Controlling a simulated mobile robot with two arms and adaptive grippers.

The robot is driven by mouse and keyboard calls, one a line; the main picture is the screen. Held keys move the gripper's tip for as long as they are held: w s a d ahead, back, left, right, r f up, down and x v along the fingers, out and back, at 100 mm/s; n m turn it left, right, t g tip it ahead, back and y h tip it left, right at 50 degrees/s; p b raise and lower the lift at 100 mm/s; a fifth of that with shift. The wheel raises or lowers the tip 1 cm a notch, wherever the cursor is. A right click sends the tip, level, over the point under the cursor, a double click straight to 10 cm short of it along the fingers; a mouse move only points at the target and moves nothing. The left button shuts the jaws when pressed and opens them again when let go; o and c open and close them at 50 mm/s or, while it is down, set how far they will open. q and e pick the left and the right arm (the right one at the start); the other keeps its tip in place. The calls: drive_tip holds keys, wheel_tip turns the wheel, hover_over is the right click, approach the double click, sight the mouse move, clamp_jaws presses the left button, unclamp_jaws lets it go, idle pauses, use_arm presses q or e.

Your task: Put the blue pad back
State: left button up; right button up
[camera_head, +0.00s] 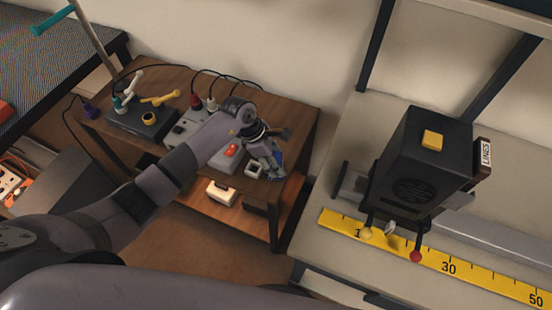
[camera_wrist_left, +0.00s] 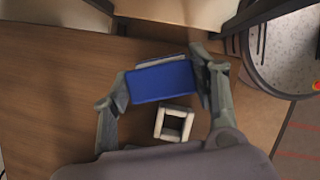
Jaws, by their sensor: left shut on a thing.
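The blue pad (camera_wrist_left: 162,82) is a flat blue rectangle held between the two fingers of my left gripper (camera_wrist_left: 164,88). In the head view my left gripper (camera_head: 270,165) is over the right end of the wooden side table, and a small part of the blue pad (camera_head: 278,158) shows beside its fingers. A small white square frame (camera_wrist_left: 174,123) lies near the pad in the wrist view; it also shows in the head view (camera_head: 253,170), left of the fingers. I cannot tell whether the pad touches the tabletop. My right gripper is not in view.
The wooden table (camera_head: 178,80) carries a black box (camera_head: 142,122), a yellow tool (camera_head: 160,98) and several plugs with cables. A white block (camera_head: 221,192) sits on the lower shelf. A pale bench at right holds a black device (camera_head: 423,160) and a yellow ruler (camera_head: 480,277).

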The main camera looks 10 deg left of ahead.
use_arm(q)
drive_tip(key=shift+f, duration=0.15)
drive_tip(key=o, duration=1.3)
drive_tip(key=shift+c, duration=0.2)
drive_tip(key=shift+r, duration=0.3)
drive_tip(key=w+b+v, duration=0.1)
drive_tip(key=v, duration=1)
drive_tip(key=shift+s+a+r, duration=0.25)
drive_tip(key=shift+s+r, duration=0.05)
drive_tip(key=shift+s, duration=0.2)
drive_tip(key=shift+d, duration=0.15)
